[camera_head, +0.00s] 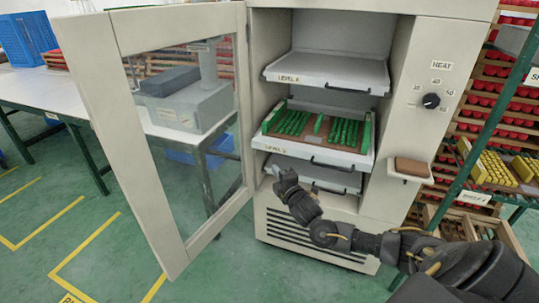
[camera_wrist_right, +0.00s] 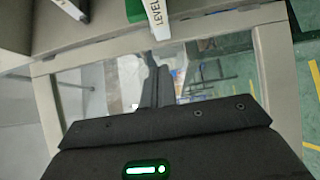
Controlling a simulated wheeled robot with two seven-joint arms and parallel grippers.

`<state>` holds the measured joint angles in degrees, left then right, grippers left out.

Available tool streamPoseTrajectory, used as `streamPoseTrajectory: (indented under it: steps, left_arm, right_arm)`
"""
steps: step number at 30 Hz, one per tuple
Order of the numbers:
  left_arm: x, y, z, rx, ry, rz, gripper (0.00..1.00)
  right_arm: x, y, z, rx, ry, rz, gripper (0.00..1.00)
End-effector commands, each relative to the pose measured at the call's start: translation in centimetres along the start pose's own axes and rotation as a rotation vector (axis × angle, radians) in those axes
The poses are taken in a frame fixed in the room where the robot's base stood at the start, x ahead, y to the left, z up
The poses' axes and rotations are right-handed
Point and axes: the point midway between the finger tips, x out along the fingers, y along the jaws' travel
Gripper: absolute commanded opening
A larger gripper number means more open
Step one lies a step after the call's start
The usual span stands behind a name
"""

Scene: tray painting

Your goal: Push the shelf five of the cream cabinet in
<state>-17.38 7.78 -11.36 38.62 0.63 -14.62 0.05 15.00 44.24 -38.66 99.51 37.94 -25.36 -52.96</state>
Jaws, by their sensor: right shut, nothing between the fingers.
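The cream cabinet (camera_head: 400,150) stands with its glass door (camera_head: 160,130) swung open to the left. An upper shelf (camera_head: 330,72) sticks out a little and is empty. Below it a shelf (camera_head: 300,152) sticks out further and bears a brown tray with green pieces; its label's number is too small to read surely. A lower shelf (camera_head: 325,178) is partly hidden by my right arm. My right gripper (camera_head: 281,178) is shut and empty, just below the loaded shelf's left front corner; contact is unclear. Its fingers (camera_wrist_right: 157,72) show in the right wrist view, near a label. My left gripper is out of view.
A heat dial (camera_head: 431,101) and a small bracket with a brown block (camera_head: 412,167) are on the cabinet's right front. A rack with red and yellow items (camera_head: 490,168) stands at right. A white table (camera_head: 70,88) stands behind the door. Green floor is free in front.

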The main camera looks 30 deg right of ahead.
Motion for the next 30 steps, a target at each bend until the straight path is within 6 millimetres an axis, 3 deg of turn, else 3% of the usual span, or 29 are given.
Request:
streamPoseTrajectory:
  steps: [5,18,24,30]
  left_arm:
    - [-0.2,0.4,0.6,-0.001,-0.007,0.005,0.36]
    - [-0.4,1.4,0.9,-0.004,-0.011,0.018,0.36]
    - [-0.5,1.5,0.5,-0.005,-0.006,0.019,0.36]
    - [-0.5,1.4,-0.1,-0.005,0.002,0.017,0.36]
  right_arm:
    - [1.4,0.1,0.0,0.002,-0.002,0.002,0.0]
    - [10.1,0.0,0.0,0.003,-0.002,0.0,0.0]
    - [12.0,0.0,2.0,0.003,-0.002,0.0,0.0]
    - [12.7,-0.1,2.8,0.004,0.0,-0.002,0.0]
